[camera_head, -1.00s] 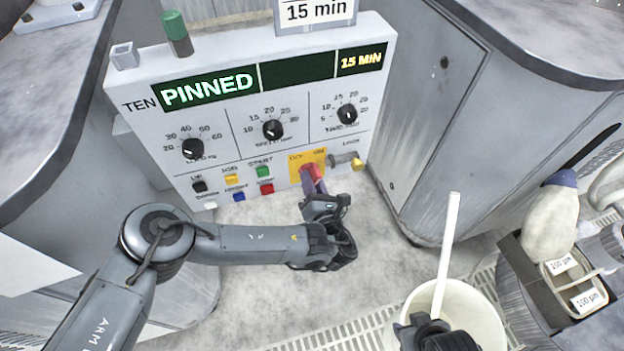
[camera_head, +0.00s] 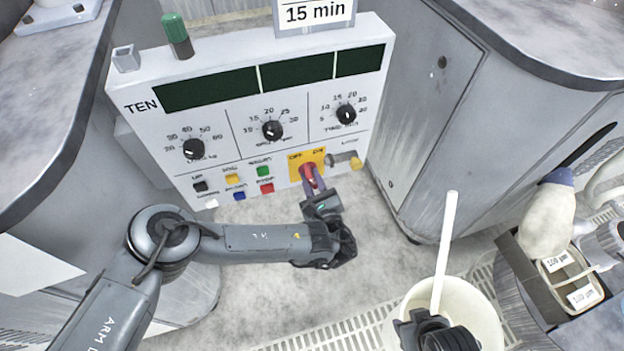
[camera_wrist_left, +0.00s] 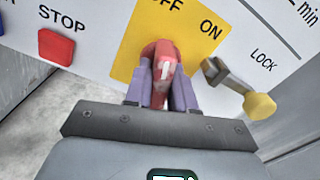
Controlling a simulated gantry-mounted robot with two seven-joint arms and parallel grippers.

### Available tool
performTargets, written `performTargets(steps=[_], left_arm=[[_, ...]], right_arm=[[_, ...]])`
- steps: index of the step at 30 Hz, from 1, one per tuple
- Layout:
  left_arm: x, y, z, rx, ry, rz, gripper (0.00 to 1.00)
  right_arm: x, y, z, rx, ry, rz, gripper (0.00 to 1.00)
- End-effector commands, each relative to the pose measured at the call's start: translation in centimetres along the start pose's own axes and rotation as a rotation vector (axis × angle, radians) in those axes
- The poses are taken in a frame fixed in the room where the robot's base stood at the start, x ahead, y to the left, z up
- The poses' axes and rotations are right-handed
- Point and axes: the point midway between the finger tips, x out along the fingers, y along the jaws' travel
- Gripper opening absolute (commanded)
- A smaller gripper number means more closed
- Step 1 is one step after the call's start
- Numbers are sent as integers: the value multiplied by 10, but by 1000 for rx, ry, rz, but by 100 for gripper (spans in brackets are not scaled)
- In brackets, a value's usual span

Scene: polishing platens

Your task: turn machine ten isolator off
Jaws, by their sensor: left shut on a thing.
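The machine TEN panel (camera_head: 230,150) faces me, and its display windows (camera_head: 300,72) are dark. The isolator is a red handle (camera_head: 312,177) on a yellow plate (camera_head: 294,171) marked OFF and ON at the panel's lower right. My left gripper (camera_head: 314,186) is shut on the red handle. In the left wrist view its purple fingers stand on either side of the red handle (camera_wrist_left: 164,62), whose tip points up toward the OFF side of the yellow plate (camera_wrist_left: 128,52). My right gripper (camera_head: 430,325) is at the bottom edge by a white bucket; its fingertips do not show clearly.
A LOCK lever with a yellow knob (camera_wrist_left: 259,105) sits just right of the isolator. A red STOP button (camera_wrist_left: 56,46) is to its left. The white bucket (camera_head: 478,308) holds a pale stick (camera_head: 447,240). Grey cabinets flank the panel.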

Motion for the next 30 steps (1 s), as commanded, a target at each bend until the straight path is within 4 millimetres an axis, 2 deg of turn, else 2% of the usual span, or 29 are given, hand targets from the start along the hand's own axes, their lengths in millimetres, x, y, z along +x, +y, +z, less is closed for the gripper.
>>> performTargets(steps=[6, 15, 30], left_arm=[[0, 0, -1, -166, 1, 0, 0], [0, 0, -1, -306, 1, 0, 0], [0, 0, -1, -347, 1, 0, 0]], right_arm=[[2, 0, 1, 0, 0, 0, 43], [3, -1, 1, 4, 0, -4, 43], [3, -2, 1, 9, 1, -7, 43]])
